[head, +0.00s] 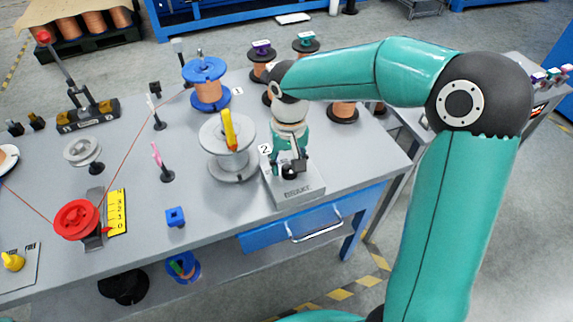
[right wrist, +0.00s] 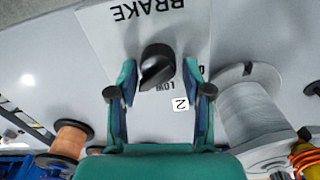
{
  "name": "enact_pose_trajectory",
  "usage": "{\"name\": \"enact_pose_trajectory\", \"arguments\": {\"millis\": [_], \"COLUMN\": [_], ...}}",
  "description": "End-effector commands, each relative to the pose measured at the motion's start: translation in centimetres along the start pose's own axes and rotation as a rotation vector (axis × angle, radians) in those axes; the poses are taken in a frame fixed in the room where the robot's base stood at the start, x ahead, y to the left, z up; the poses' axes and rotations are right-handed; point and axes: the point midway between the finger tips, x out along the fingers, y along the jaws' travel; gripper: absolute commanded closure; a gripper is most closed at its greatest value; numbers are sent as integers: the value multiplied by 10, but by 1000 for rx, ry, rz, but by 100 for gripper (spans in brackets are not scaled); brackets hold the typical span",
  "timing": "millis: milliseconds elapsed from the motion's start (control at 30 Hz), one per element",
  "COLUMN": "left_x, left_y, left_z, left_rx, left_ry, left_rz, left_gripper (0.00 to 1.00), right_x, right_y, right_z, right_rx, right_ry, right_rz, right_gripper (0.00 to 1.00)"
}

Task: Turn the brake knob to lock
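The brake plate (head: 300,191) is a light grey panel marked BRAKE at the right front of the table. It also shows in the right wrist view (right wrist: 112,38). The black brake knob (right wrist: 157,66) stands on it, with a raised grip bar across its top and a partly covered LOW label beside it. My right gripper (head: 290,170) is low over the plate. In the right wrist view its fingers (right wrist: 158,72) are open on either side of the knob, with a small gap showing on each side. My left gripper is not in view.
A grey spool (head: 231,170) with a yellow handle stands close left of the plate. A blue-topped copper spool (head: 209,87) is behind it. A red pulley (head: 76,220), a yellow scale (head: 117,212) and a blue block (head: 176,217) lie farther left. Thin wire crosses the table's left half.

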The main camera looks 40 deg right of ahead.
Motion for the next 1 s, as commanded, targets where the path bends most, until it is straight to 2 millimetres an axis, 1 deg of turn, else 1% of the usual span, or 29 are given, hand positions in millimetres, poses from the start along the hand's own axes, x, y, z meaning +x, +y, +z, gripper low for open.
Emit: {"name": "enact_pose_trajectory", "arguments": {"millis": [333,467,567,633,900,1000], "left_x": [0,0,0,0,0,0], "left_y": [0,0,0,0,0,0], "left_z": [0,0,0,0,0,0], "left_rx": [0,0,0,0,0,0], "left_ry": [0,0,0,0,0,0], "left_rz": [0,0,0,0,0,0], "left_gripper": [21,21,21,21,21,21], "right_x": [2,-5,-17,-28,-83,-99], "right_y": [0,0,0,0,-1,-1], "right_z": [2,2,1,2,0,-1], "right_rx": [-1,-1,0,0,-1,-1], "right_ry": [-9,-9,-7,-7,-4,-5], "right_rz": [3,3,2,1,0,1], "right_gripper": [37,37,37,37,37,37]}}
